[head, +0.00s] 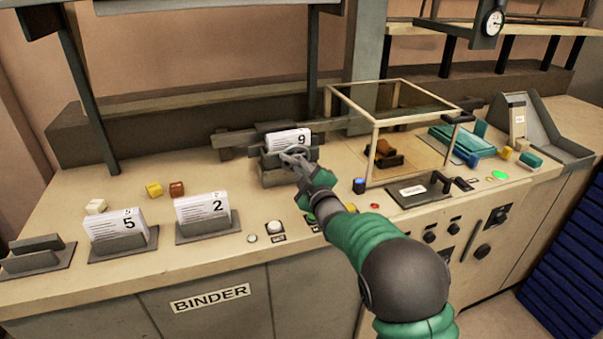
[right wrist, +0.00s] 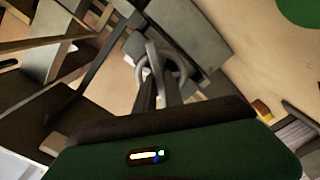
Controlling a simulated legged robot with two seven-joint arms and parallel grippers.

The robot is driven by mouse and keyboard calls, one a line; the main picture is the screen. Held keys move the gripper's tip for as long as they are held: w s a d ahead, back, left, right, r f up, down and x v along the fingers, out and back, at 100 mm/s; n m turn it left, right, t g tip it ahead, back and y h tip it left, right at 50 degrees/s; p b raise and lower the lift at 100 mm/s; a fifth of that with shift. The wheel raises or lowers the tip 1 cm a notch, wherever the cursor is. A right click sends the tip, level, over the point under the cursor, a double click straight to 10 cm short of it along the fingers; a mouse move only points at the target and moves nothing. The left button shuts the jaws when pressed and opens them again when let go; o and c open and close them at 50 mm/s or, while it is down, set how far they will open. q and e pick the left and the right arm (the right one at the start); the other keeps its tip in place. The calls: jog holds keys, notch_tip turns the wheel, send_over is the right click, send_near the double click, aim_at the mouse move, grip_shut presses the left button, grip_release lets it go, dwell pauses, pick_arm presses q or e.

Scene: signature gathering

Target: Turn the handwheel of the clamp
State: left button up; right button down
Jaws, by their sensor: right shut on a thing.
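The clamp (head: 270,179) stands on the bench at the centre of the head view and holds a stack of paper marked 9 (head: 288,140). My right gripper (head: 296,158) is at the clamp's front, shut on the handwheel. In the right wrist view the handwheel (right wrist: 181,66) shows as a grey ring, with the gripper's fingers (right wrist: 158,85) at it. The fingers partly hide the wheel. My left gripper is not in view.
Paper stacks marked 5 (head: 115,226) and 2 (head: 203,208) stand in holders to the left. A glass-sided case (head: 418,117) stands close to the right of the clamp. Buttons (head: 274,227) line the bench's front. Yellow and brown blocks (head: 154,190) lie behind the stacks.

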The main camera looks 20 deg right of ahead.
jog(key=shift+f+m, duration=0.6)
jog(key=shift+b, duration=0.3)
jog(key=c, duration=1.6)
grip_release()
jog(key=shift+s+r, duration=0.1)
jog(key=shift+o, duration=0.8)
jog(key=shift+d+r, duration=0.1)
jog(key=shift+r, duration=0.05)
jog(key=s+b, duration=0.1)
jog(key=s, duration=1.5)
jog(key=shift+s+d+b, duration=0.3)
jog(key=shift+s+b, duration=0.05)
